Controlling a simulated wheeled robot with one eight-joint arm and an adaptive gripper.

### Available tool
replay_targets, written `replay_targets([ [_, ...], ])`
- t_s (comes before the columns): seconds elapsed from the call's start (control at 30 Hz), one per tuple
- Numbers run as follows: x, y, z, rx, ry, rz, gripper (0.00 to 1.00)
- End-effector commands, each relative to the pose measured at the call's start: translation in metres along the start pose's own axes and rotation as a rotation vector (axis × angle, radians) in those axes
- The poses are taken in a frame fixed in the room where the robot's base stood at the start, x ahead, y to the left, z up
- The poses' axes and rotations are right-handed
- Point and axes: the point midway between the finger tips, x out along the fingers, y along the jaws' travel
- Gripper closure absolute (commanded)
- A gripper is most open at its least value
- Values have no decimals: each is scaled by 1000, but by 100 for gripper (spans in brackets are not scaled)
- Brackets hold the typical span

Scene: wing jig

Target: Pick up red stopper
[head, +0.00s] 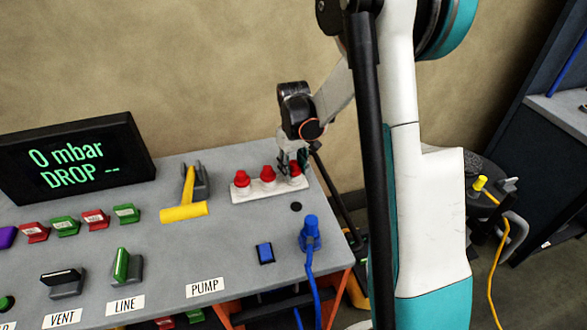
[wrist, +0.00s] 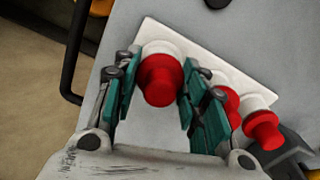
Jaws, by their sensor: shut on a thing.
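Three red stoppers with white lower parts stand in a row on a white rack (head: 272,192) at the back right of the grey bench. My gripper (head: 292,163) is at the rightmost red stopper (head: 296,170) in the head view. In the wrist view, the teal finger pads of my gripper (wrist: 156,92) lie on either side of this red stopper (wrist: 160,79) and are shut on it. It appears still seated on the rack. The other two, the middle stopper (head: 267,173) and the left stopper (head: 241,178), stand free beside it.
A yellow-handled lever (head: 185,210) stands left of the rack. A blue plug with a cable (head: 310,232) and a blue switch (head: 265,252) are in front. A display (head: 75,157) and several coloured switches are farther left. The bench's right edge is close to the rack.

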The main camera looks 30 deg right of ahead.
Motion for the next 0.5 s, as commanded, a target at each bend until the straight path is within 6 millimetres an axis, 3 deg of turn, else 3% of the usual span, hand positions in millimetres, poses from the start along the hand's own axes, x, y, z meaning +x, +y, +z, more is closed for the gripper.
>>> replay_targets([
  [0.27, -25, 0, 0, 0, 0, 0, 84],
  [0.5, -80, 0, 0, 0, 0, 0, 84],
])
